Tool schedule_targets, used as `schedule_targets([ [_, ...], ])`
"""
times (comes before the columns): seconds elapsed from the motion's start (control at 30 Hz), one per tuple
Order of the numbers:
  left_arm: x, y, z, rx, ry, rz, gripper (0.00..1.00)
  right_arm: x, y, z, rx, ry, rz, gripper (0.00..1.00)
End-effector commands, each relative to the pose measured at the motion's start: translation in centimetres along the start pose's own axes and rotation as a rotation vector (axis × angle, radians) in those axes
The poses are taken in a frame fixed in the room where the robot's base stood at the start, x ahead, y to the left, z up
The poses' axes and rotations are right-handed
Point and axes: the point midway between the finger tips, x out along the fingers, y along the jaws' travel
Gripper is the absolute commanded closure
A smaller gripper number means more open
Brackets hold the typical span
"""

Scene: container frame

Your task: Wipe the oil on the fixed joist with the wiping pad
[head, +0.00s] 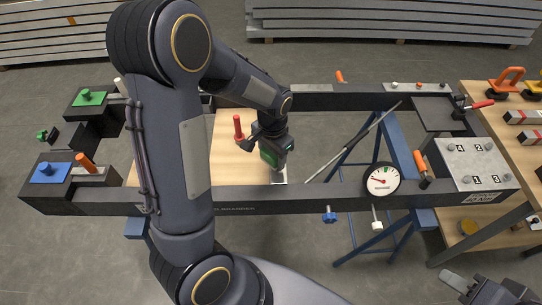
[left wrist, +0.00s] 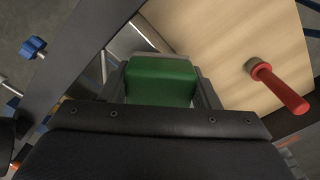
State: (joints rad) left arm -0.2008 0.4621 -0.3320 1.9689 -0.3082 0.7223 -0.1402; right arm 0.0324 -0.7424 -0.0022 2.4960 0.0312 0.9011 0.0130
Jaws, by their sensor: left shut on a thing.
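My left gripper (head: 272,152) is shut on a green block (head: 269,157), which I take to be the wiping pad. The green block (left wrist: 160,80) fills the space between the fingers in the left wrist view. The gripper points down just behind the front rail (head: 300,197) of the dark frame. A pale grey piece (head: 279,177) shows below it; I cannot tell whether this is part of the fixed joist, nor whether the pad touches it. No oil can be made out. My right gripper (head: 462,285) is at the bottom right, away from the frame; its jaw opening is unclear.
A red handle (head: 238,127) stands left of my left gripper, over a wooden board (head: 225,165). A round gauge (head: 381,179) sits on the front rail. A thin rod (head: 352,142) slants across the frame. A wooden table (head: 500,140) with tools stands at the right.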

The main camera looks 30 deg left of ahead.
Motion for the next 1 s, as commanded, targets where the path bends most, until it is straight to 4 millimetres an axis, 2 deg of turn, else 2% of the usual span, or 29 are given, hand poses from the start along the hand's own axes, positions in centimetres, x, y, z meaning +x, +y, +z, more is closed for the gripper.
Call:
schedule_targets([
  [0.03,-0.9,-0.1,-0.1,-0.001,0.001,0.000,0.65,-0.7,-0.3,-0.3,0.000,0.000,0.000,0.64],
  [0.5,-4.9,-0.1,-0.6,-0.001,0.000,0.000,0.65,-3.3,-1.5,-1.7,0.000,0.000,0.000,0.64],
  [1.0,-5.1,-0.1,-0.7,-0.002,0.000,0.000,0.65,-3.4,-1.6,-1.7,0.000,0.000,0.000,0.64],
])
